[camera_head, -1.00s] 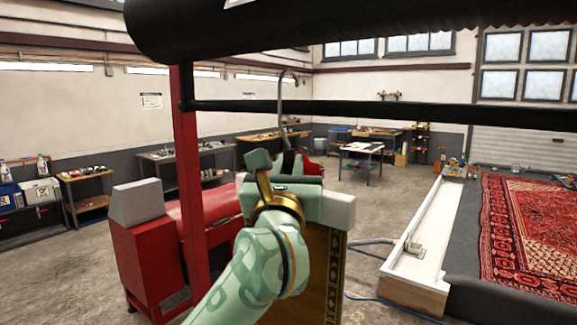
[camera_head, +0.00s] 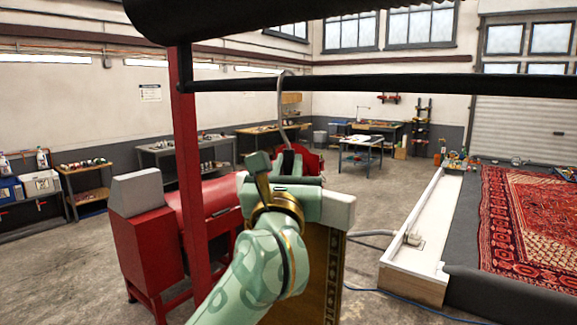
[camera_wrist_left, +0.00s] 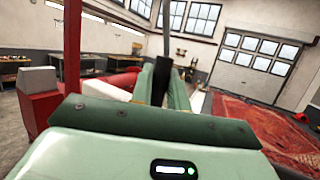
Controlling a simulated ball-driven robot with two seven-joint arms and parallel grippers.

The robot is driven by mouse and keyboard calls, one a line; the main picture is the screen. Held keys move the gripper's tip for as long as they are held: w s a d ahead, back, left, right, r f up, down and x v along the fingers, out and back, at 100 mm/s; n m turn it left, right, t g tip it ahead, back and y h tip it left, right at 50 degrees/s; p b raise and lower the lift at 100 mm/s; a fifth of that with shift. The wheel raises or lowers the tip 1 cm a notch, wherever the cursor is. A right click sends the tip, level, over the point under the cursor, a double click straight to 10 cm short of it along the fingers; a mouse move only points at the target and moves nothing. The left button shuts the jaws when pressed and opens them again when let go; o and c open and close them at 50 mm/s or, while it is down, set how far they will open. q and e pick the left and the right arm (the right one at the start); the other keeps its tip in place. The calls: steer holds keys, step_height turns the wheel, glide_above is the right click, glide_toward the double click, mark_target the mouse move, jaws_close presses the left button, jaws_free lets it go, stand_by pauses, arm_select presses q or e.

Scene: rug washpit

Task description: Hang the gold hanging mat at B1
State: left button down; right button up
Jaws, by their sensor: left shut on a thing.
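The gold hanging mat (camera_head: 331,275) hangs below my left gripper (camera_head: 288,165), mostly hidden behind my arm. Its brown-gold patterned edge shows, under a pale bar end (camera_head: 338,212). A thin grey hook (camera_head: 281,110) rises above the gripper. My left gripper is shut on the mat's hanger; a dark upright piece (camera_wrist_left: 162,80) shows between its fingers in the left wrist view. A black horizontal rail (camera_head: 430,84) runs from a red post (camera_head: 185,130). The hook's top overlaps the rail in the picture; I cannot tell whether they touch. No B1 label is readable. My right gripper is out of view.
A thick black roller (camera_head: 330,14) crosses the top. A red machine (camera_head: 140,250) stands left behind the post. At right is a white-edged platform (camera_head: 425,215) with a red patterned rug (camera_head: 530,220). Workbenches line the back wall; the floor between is open.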

arm_select(q)
steer(key=c, duration=1.3)
jaws_free()
steer(key=shift+s, duration=0.1)
